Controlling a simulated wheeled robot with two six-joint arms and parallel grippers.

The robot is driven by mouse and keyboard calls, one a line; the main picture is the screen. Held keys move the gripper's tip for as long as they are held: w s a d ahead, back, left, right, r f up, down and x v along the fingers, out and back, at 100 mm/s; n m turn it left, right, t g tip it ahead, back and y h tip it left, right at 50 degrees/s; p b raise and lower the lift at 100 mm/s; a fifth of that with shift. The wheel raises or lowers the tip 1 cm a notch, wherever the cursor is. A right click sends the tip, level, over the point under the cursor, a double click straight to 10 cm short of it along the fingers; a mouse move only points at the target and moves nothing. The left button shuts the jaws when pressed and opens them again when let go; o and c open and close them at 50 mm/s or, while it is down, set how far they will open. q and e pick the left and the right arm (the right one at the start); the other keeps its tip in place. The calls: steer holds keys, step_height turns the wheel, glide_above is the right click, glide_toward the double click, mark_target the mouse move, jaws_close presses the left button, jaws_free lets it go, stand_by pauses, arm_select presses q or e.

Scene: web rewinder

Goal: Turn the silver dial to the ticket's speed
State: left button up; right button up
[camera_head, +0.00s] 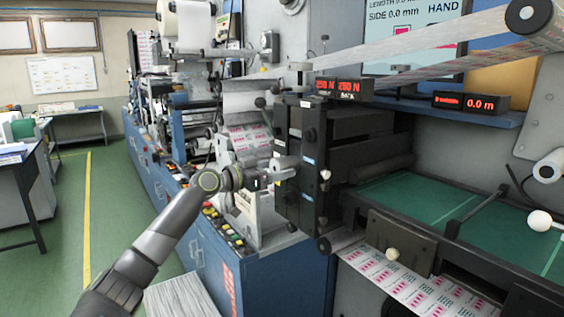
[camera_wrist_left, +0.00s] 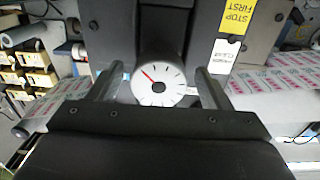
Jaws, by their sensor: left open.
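In the left wrist view a round white dial face (camera_wrist_left: 158,86) with dark ticks, a dark centre and a red pointer sits between my left fingers. The pointer aims to the upper left. My left gripper (camera_wrist_left: 158,78) is open, one finger on each side of the dial; I cannot tell whether they touch it. In the head view my left gripper (camera_head: 280,174) is at the front of the machine, and the dial is not clearly seen. A white tag (camera_wrist_left: 225,55) with small unreadable print hangs at the upper right of the dial. My right gripper is not in view.
A yellow "STOP FIRST" tag (camera_wrist_left: 238,15) is above the white tag. Red displays (camera_head: 338,87) stand above the dark machine frame. A button panel (camera_head: 225,228) lies below my left arm. Printed web (camera_head: 385,275) runs at the lower right. The green floor (camera_head: 100,210) is open at left.

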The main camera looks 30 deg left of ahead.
arm_select(q)
steer(key=shift+x, duration=1.05)
steer(key=shift+c, duration=0.4)
steer(key=c, duration=0.9)
